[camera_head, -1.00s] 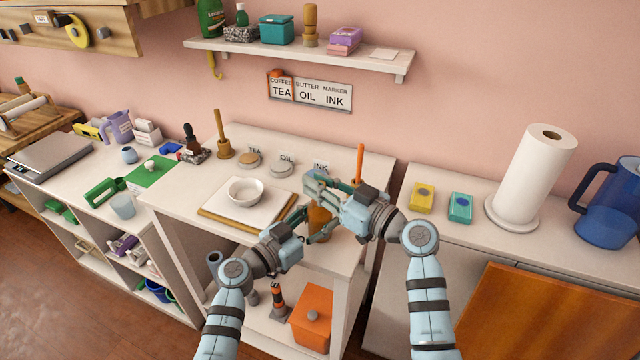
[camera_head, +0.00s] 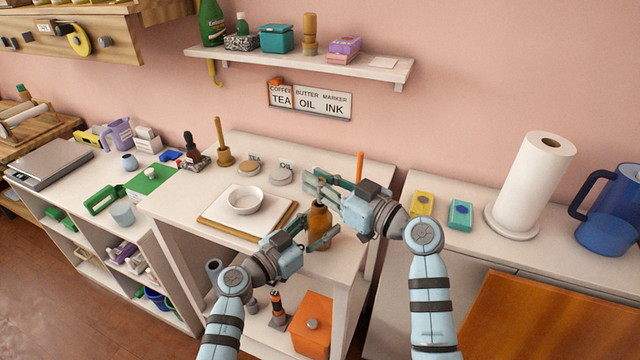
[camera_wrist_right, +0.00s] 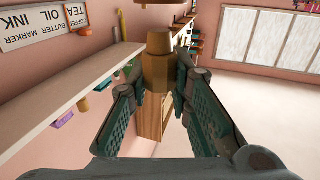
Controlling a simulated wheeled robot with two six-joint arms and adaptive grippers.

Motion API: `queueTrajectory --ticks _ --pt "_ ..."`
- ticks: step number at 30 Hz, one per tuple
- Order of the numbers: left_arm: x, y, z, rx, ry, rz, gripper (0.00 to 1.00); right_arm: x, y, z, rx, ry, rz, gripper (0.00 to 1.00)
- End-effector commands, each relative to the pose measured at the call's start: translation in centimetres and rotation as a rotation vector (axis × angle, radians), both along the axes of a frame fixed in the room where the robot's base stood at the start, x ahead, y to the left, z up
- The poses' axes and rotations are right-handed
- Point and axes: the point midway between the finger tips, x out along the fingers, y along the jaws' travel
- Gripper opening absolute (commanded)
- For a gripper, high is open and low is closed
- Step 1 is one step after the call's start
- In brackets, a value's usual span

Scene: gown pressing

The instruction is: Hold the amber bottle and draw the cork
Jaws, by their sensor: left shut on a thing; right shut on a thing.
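The amber bottle (camera_head: 319,222) stands upright in the head view, over the front of the white worktop. My left gripper (camera_head: 325,240) is shut on its body from the left. My right gripper (camera_head: 316,188) is above the bottle. In the right wrist view, it is shut on a tan cork (camera_wrist_right: 157,72), whose darker, narrower end (camera_wrist_right: 160,43) points to the top of the picture. A brown part of the bottle (camera_wrist_right: 158,3) shows at the top edge, with a gap between it and the cork. In the head view the cork is hidden by the fingers.
A white bowl (camera_head: 244,200) on a board (camera_head: 220,220) is left of the bottle. Tea (camera_head: 248,169) and oil (camera_head: 281,177) discs lie behind. An orange stick (camera_head: 360,166) stands behind my right gripper. Yellow (camera_head: 423,204) and teal (camera_head: 460,213) boxes are to the right.

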Motion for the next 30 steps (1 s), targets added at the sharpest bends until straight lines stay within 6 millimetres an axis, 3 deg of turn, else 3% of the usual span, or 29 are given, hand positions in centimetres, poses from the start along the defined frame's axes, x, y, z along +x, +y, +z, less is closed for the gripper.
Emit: queueTrajectory --ticks 24,25,29,30 --pt "0.0 0.0 -0.1 0.001 0.001 0.0 0.02 0.0 0.0 1.3 0.001 0.001 0.0 0.0" --pt "0.0 0.0 0.0 0.0 0.0 0.0 0.47 0.0 0.0 1.3 0.001 0.001 0.0 0.0" --pt "0.0 0.0 0.0 0.0 0.0 0.0 0.68 0.0 0.0 1.3 0.001 0.001 0.0 0.0" --pt "0.0 0.0 0.0 0.0 0.0 0.0 0.68 0.0 0.0 1.3 0.001 0.001 0.0 0.0"
